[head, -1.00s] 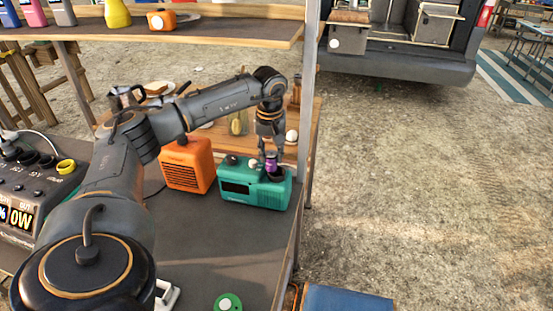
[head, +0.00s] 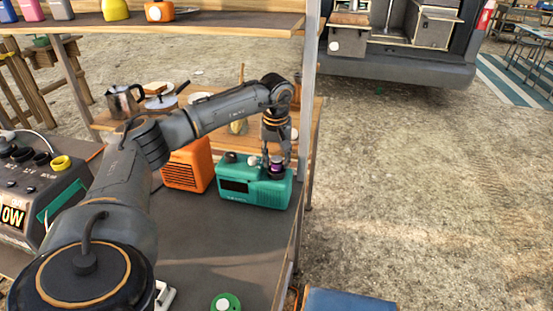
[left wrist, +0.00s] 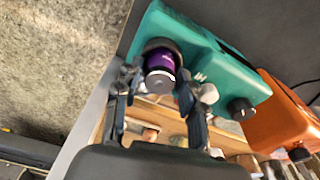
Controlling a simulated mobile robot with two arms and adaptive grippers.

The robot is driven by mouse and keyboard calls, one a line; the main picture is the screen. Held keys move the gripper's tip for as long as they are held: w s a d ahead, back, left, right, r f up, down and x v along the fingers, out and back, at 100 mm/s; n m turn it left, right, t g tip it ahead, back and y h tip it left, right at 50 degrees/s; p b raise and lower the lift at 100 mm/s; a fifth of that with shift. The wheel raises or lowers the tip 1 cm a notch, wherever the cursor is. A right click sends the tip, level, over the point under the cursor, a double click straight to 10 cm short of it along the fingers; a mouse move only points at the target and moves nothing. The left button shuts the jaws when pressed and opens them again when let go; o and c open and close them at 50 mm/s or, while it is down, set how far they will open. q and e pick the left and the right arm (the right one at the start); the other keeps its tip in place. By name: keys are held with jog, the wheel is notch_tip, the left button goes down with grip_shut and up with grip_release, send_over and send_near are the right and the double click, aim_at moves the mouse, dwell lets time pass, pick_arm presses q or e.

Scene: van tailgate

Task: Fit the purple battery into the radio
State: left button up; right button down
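The teal radio (head: 255,192) stands on the dark counter near its right edge. The purple battery (head: 277,167) sits upright in the round dark-rimmed socket on the radio's top right, its upper part sticking out. It also shows in the left wrist view (left wrist: 160,67), with the dark ring around its base. My left gripper (head: 276,160) is above the radio. In the left wrist view its fingers (left wrist: 158,88) stand apart on either side of the battery, with gaps between. How deep the battery sits is hidden. My right gripper is in neither view.
An orange box (head: 187,167) stands left of the radio. A power unit with a display (head: 38,195) is at the far left. A wooden shelf (head: 160,27) and a post (head: 307,100) stand behind. A green round item (head: 226,302) lies at the front.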

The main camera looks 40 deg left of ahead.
aim_at(276, 161)
pick_arm(q)
jog(key=shift+o, duration=0.2)
jog(key=shift+r, duration=0.1)
jog(key=r, duration=0.7)
jog(key=shift+s+d+r, duration=0.15)
jog(key=shift+s+d, duration=0.15)
jog(key=shift+s, duration=0.05)
jog(key=shift+r, duration=0.1)
jog(key=shift+a, duration=0.1)
